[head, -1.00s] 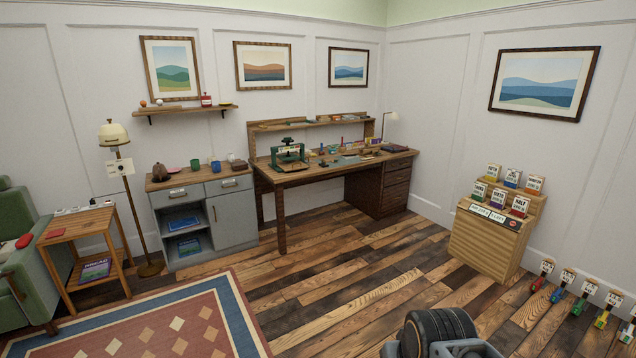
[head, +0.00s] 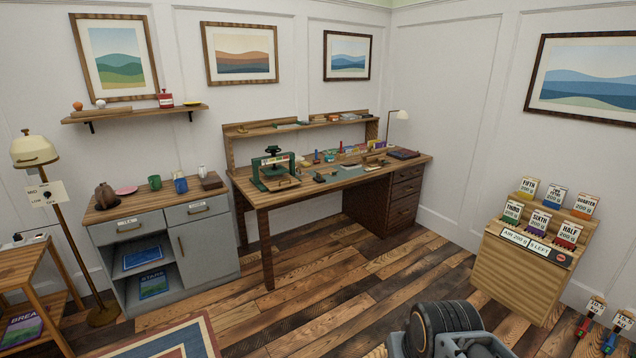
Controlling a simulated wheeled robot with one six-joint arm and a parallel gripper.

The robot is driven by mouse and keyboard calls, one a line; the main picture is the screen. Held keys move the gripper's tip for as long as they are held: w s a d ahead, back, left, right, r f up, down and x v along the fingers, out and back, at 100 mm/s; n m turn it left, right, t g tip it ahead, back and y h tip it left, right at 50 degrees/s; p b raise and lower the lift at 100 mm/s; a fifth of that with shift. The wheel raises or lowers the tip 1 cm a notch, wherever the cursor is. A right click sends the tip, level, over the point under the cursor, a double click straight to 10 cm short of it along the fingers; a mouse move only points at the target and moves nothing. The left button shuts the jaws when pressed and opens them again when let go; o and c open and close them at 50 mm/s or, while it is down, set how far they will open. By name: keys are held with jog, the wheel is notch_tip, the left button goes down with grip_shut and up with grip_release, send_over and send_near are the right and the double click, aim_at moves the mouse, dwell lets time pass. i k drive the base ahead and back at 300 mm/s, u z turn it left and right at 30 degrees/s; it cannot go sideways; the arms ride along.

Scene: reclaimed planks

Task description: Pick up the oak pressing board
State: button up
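No thing is clearly the oak pressing board at this size. Small wooden pieces lie on the wooden workbench (head: 262,199) in the head view, around a green press (head: 273,170). One flat brown piece (head: 285,183) is at the foot of the press, and a brown block (head: 374,159) lies further right. I cannot tell which of these, if any, is the board. My gripper is not in view; only a grey and black part of my arm shows at the bottom edge.
The grey cabinet (head: 213,248) stands left of the workbench, with a floor lamp (head: 62,230) and side table (head: 15,268) beyond. A wooden display stand (head: 518,274) is at the right. The plank floor (head: 330,285) before the workbench is clear.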

aim_at(331, 171)
jog(key=i, duration=2.65)
jog(key=u, duration=0.15)
jog(key=i, duration=2.05)
jog(key=u, duration=0.1)
